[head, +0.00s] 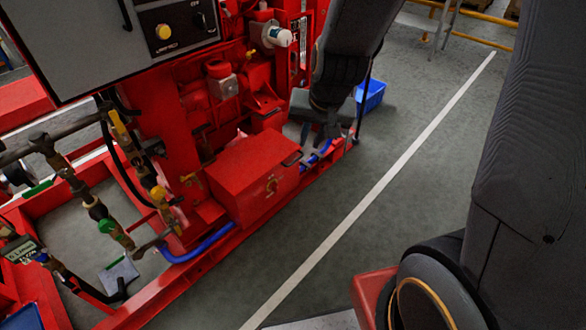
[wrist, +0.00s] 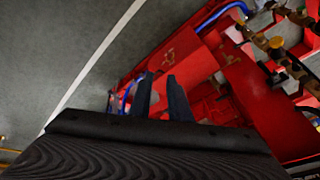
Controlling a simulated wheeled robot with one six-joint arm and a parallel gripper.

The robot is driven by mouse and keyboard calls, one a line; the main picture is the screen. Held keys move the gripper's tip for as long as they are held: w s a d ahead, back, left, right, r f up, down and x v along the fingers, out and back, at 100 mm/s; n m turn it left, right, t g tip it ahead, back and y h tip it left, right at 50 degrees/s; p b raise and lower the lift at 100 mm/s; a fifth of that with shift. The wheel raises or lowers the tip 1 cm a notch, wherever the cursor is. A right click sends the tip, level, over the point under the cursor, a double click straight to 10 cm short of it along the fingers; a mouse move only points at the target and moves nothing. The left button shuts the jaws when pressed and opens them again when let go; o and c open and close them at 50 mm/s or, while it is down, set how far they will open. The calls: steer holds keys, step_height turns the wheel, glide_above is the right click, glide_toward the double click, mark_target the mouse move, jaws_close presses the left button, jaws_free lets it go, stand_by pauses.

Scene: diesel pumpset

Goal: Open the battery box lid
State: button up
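The battery box (head: 272,190) is a red box low on the red frame, with a small orange-brown mark on its front. Its flat lid (head: 245,162) lies closed on top, with a dark handle (head: 291,158) at the right edge. My gripper (head: 314,138) hangs just beyond the handle end of the box, pointing down. In the wrist view my gripper (wrist: 160,77) shows two dark fingers apart with nothing held between them. The red box (wrist: 183,58) lies just past the fingertips there. The handle cannot be made out in the wrist view, and contact cannot be told.
A blue hose (head: 200,245) runs along the frame beside the box. Valves and pipes (head: 105,215) stand at the left, under a grey control panel (head: 110,40). A blue bin (head: 372,95) sits on the floor behind my arm.

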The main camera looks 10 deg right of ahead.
steer(key=w+a+f+m+t+b, duration=0.2)
steer(key=w+f+m+t+b, duration=0.15)
steer(key=w+f+b, duration=0.7)
steer(key=m+t+h+b, duration=0.45)
steer(key=m+b, duration=0.35)
steer(key=b, duration=0.7)
glide_toward(296, 160)
steer(key=a+r+g, duration=0.1)
steer(key=a+r, duration=0.2)
steer(key=r, duration=0.4)
steer(key=w+f+m+h+b, duration=0.1)
steer(key=f+b, duration=0.2)
steer(key=w+d+f+m+h+b, duration=0.1)
steer(key=f+h+b, duration=0.1)
steer(key=f+b, duration=0.1)
steer(key=w+f+m+t+h+b, duration=0.1)
steer(key=f+m+h+b, duration=0.1)
steer(key=f+b, duration=0.2)
steer(key=shift+d, duration=0.2)
steer(key=shift+b+x, duration=1.45)
steer(key=shift+x, duration=2.45)
jaws_close()
